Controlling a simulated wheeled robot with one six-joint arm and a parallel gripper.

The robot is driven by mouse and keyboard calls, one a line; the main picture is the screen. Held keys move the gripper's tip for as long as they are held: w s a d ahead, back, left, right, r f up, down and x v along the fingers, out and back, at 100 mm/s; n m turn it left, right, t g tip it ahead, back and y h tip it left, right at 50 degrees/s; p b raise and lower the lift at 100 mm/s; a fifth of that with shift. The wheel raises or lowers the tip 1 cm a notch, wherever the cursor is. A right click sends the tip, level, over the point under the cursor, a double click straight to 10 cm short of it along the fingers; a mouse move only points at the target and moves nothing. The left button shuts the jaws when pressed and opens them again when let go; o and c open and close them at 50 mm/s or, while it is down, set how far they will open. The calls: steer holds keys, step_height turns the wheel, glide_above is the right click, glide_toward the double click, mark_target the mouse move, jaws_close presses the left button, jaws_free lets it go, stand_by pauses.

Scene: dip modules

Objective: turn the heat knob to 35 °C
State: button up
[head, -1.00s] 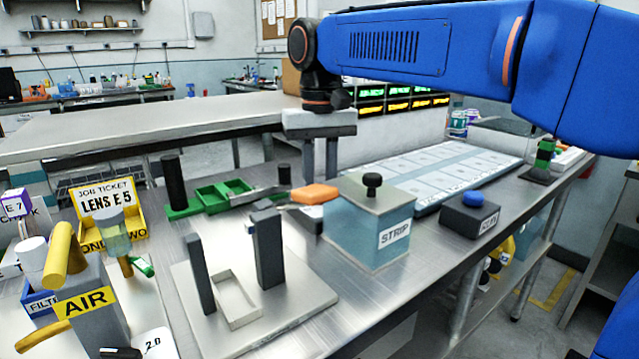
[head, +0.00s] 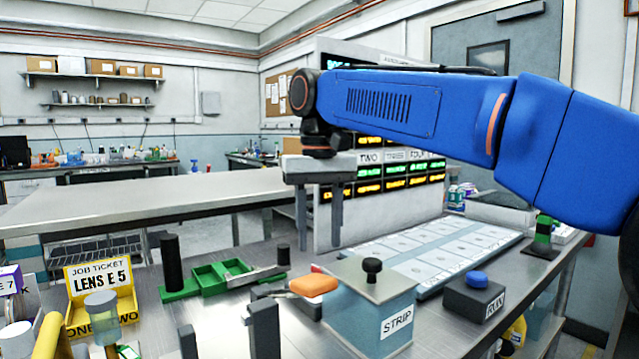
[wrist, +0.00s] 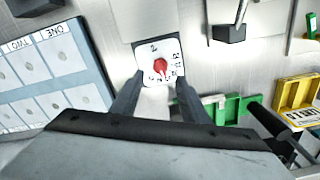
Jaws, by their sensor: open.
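In the wrist view, a red heat knob (wrist: 160,65) sits on a white square dial plate (wrist: 145,49) with dark marks around it. The numbers are too small to read surely, so I cannot tell its setting. My gripper (wrist: 157,80) is open, with a finger at each side of the lower part of the dial in this view. In the head view, my gripper (head: 319,240) points straight down with empty fingers above the bench, behind the STRIP box. The knob is not clearly visible there. Contact with the knob cannot be made out.
The STRIP box (head: 365,320) with a black top knob stands in front, beside an orange-handled item (head: 314,285). The RUN box (head: 473,297) is at right. A green tray (head: 220,276) and yellow job ticket holder (head: 125,300) are at left. A labelled panel (head: 425,255) lies behind.

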step_height(320, 180, up, 10)
steer(key=shift+r, duration=0.25)
steer(key=shift+s, duration=0.1)
stand_by(0.4)
